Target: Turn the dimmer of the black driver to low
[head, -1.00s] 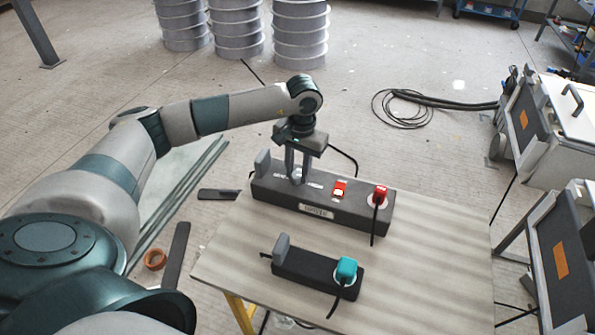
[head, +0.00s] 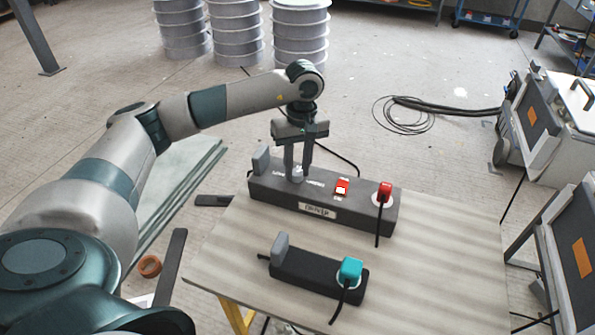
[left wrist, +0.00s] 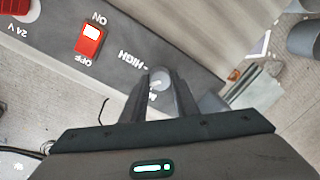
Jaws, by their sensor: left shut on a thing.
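The black driver (head: 268,196) is a long dark box with a DRIVER label, at the back of the table. Its dimmer, a small pale grey round knob (left wrist: 159,79), sits on its top face, with a HIGH mark beside it. The other mark is partly hidden by my fingers. My left gripper (head: 297,174) points straight down over the driver, its two fingers shut on the dimmer knob, one on each side. The left wrist view also shows the fingers (left wrist: 160,95) around it. The knob's exact setting is hard to read. My right gripper is out of view.
A red rocker switch (head: 342,187) and a red plug (head: 384,190) sit right of the knob. A grey upright piece (head: 261,160) stands at the driver's left end. A smaller black box (head: 310,275) with a teal plug (head: 350,269) lies in front. The table's right side (head: 440,270) is clear.

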